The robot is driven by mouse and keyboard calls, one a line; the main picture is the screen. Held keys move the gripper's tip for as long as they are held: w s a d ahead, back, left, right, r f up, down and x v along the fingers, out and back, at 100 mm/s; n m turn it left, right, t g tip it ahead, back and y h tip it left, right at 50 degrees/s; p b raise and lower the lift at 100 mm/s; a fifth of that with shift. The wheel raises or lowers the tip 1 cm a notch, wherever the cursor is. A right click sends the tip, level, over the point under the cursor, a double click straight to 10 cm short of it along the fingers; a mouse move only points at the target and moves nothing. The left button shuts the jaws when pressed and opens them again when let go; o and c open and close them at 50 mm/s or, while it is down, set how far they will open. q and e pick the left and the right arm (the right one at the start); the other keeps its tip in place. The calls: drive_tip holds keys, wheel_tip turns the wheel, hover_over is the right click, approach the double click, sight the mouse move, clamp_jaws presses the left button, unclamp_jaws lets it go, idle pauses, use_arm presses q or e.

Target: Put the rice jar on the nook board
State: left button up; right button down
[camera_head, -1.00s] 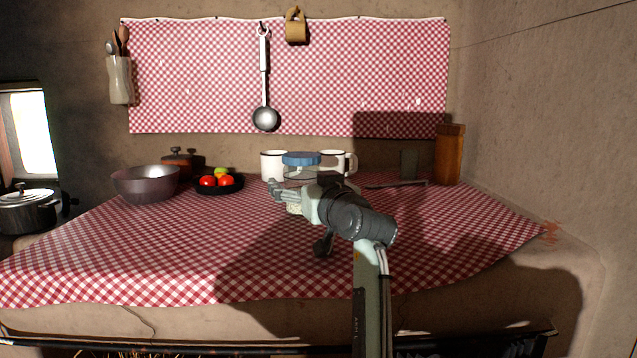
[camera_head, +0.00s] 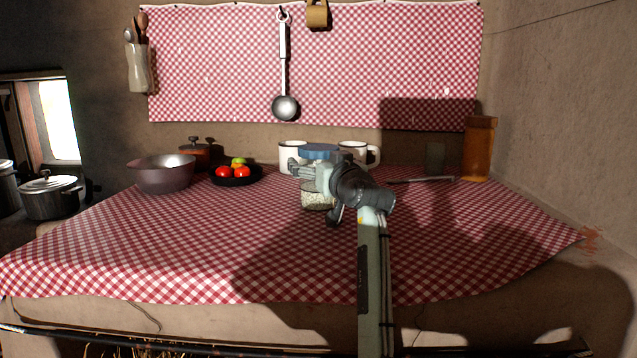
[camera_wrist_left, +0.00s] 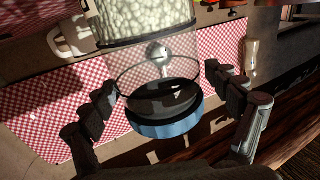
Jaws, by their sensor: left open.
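The rice jar is clear with a blue lid (camera_head: 318,151) and pale rice in its lower part (camera_head: 316,199). It stands upright on the checked cloth, partly hidden by my gripper. My left gripper (camera_head: 300,171) is at the jar's upper part, just below the lid. In the left wrist view the jar (camera_wrist_left: 150,70) appears upside down. It lies between the two spread fingers of my left gripper (camera_wrist_left: 163,88), with narrow gaps at its sides. I cannot make out the nook board for certain. My right gripper is not in view.
Two white mugs (camera_head: 359,152) stand close behind the jar. A black plate of fruit (camera_head: 236,180) and a purple bowl (camera_head: 162,175) are to the left. A wooden block (camera_head: 478,149) stands at the back right. The front cloth is clear.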

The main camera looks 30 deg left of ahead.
use_arm(q)
drive_tip(key=shift+c, duration=0.6)
drive_tip(key=c, duration=1.4)
drive_tip(key=shift+r, duration=0.2)
drive_tip(key=shift+c, duration=1.2)
